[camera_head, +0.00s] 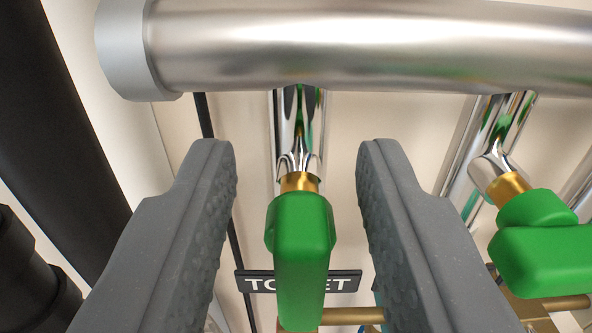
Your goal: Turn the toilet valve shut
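The toilet valve has a green handle (301,250) in the middle of the view, on a brass stem below a chrome pipe. The handle points down the picture, in line with its pipe. A dark label (344,282) behind it reads as TOILET, with its middle letters hidden by the handle. My gripper (297,165) is open. Its two grey ridged fingers stand left and right of the green handle, with a visible gap on each side.
A wide silver manifold pipe (360,45) crosses the top, with a grey end cap (122,50) at left. A second green valve handle (545,260) sits at the right, close to my right finger. Dark pipes (55,130) run down the left side. Brass pipes show at the bottom.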

